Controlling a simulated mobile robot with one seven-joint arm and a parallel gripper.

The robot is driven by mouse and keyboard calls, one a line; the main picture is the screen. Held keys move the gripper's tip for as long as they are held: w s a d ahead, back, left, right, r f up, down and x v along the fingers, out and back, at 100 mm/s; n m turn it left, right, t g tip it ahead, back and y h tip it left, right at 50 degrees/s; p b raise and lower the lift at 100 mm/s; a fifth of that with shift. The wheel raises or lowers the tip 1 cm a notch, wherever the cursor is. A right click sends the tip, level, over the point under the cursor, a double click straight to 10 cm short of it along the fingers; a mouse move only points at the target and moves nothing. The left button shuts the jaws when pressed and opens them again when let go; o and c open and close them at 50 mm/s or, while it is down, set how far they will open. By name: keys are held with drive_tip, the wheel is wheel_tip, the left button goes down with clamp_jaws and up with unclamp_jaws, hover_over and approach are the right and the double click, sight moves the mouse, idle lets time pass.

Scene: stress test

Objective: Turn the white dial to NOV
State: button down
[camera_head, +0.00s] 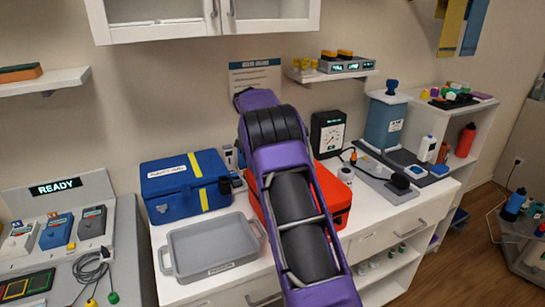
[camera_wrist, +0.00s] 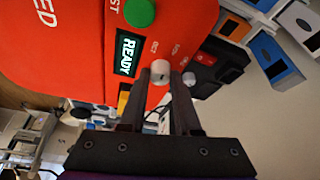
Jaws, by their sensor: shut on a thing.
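The white dial (camera_wrist: 161,70) sits on the face of a red device (camera_wrist: 62,45) in the wrist view. A dark mark shows on the dial's face; its exact pointing is too small to tell. My gripper (camera_wrist: 160,80) is shut on the dial, one finger on each side. Small white lettering stands on the red face beyond the dial, too blurred to read surely. In the head view the red device (camera_head: 338,192) lies on the white counter, partly hidden behind my purple arm. The dial and my gripper are hidden there.
The red device carries a green button (camera_wrist: 140,12) and a READY display (camera_wrist: 125,54). On the counter, a blue case (camera_head: 172,187) and a grey tray (camera_head: 213,240) stand left of my arm. A black gauge (camera_head: 328,133) stands behind the red device.

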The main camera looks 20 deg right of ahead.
drive_tip(key=shift+w+m+g, duration=0.1)
drive_tip(key=shift+m+g, duration=0.3)
drive_tip(key=shift+m, duration=0.8)
drive_tip(key=c, duration=0.6)
unclamp_jaws()
drive_tip(key=shift+r, duration=0.1)
drive_tip(key=v, duration=1.1)
drive_tip(key=shift+a+r, duration=0.3)
drive_tip(key=shift+a, duration=0.05)
drive_tip(key=shift+w, duration=0.1)
